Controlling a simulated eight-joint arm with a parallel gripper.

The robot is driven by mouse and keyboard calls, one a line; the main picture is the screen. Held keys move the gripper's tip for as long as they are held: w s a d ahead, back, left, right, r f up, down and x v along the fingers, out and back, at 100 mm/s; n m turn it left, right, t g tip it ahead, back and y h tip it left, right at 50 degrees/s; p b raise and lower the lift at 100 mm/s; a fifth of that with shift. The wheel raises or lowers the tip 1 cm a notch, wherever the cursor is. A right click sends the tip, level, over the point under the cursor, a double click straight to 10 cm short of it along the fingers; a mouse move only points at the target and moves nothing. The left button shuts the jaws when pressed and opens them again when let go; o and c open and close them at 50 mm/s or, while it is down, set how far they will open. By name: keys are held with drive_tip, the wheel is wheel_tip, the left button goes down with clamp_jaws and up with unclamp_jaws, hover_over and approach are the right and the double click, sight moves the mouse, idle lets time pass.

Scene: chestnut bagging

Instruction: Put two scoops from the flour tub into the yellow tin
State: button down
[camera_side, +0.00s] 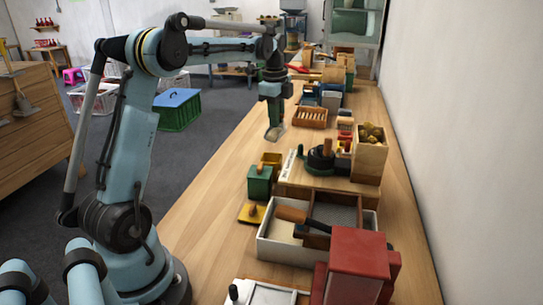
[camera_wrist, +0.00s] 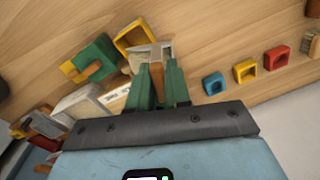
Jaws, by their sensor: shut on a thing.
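My gripper (camera_side: 273,100) is shut on the wooden handle of a metal scoop, held above the table. In the wrist view the handle (camera_wrist: 157,82) stands between the green fingers, and the scoop's metal head (camera_wrist: 150,54) lies just beyond them. A pale patch shows at the head; I cannot tell whether it is flour. The yellow tin (camera_wrist: 135,36), square and open, is just beyond the scoop head; it also shows in the side view (camera_side: 271,158), below the gripper. A white-walled box (camera_side: 264,243) with pale contents may be the flour tub; I cannot be sure.
A green box (camera_side: 259,182) with a wooden knob stands beside the yellow tin. A wooden crate of chestnut-like lumps (camera_side: 369,155) and a red box (camera_side: 356,262) stand on the right. The table's left side is bare. Small blue (camera_wrist: 214,83) and red (camera_wrist: 276,58) cups lie right of the gripper.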

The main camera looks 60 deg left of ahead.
sight(275, 137)
wheel_tip(275, 137, down, 2)
drive_tip(key=shift+f, duration=0.1)
drive_tip(key=shift+s+d+f+t+y, duration=0.45)
drive_tip(key=shift+s+f+t+y, duration=0.25)
drive_tip(key=shift+t, duration=0.4)
drive_tip(key=shift+s+d+r+t+y, duration=0.15)
drive_tip(key=shift+s+d+t+y, duration=0.2)
drive_tip(key=shift+s+t+y, duration=0.45)
drive_tip(key=shift+s+d+t+y, duration=0.3)
drive_tip(key=shift+s+t, duration=0.2)
drive_tip(key=shift+t, duration=0.45)
drive_tip(key=shift+s+d+t+y, duration=0.3)
drive_tip(key=shift+s+t, duration=0.15)
drive_tip(key=shift+t, duration=0.5)
